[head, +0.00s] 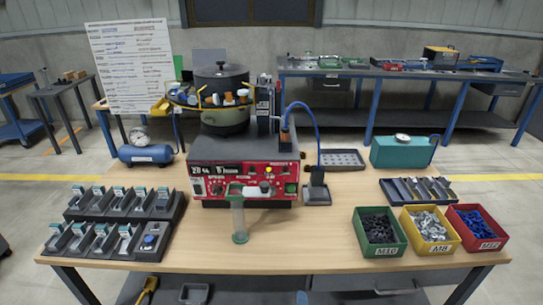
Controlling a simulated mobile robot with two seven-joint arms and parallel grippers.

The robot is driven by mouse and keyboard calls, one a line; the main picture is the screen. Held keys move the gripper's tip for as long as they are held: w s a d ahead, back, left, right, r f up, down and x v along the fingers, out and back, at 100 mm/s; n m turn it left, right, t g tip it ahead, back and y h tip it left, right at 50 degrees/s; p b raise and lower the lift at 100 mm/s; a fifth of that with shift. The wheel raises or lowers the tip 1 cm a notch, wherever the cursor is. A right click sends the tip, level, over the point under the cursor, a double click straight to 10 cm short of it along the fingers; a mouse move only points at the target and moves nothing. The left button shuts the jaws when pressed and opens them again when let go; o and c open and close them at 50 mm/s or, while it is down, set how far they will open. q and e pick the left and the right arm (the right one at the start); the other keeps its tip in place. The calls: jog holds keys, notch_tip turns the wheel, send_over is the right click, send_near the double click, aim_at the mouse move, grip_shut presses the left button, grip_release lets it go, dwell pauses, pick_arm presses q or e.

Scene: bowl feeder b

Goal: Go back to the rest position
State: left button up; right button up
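Neither of my grippers shows in the head view, and no arm of mine can be made out over the table. The wooden work table (300,245) stands in front of me. On its middle is the bowl feeder (224,113), a dark and green bowl on a black base with a red control panel (245,187). A clear tube-like cup (239,222) stands upright in front of the panel.
A black rack (165,238) with several slots is at the left front. Green (378,250), yellow (440,247) and red (490,244) bins of fasteners stand at the right front. A blue tank (146,154) and a teal box (402,153) stand farther back. The front middle is mostly clear.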

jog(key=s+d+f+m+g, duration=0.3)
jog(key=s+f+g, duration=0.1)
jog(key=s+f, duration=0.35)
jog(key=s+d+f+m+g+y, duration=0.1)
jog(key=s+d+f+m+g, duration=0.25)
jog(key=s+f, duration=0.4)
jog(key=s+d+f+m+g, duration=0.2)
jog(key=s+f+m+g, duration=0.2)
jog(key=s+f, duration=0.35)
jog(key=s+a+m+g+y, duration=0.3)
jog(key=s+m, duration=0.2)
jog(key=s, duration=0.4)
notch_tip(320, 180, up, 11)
jog(key=p, duration=1.2)
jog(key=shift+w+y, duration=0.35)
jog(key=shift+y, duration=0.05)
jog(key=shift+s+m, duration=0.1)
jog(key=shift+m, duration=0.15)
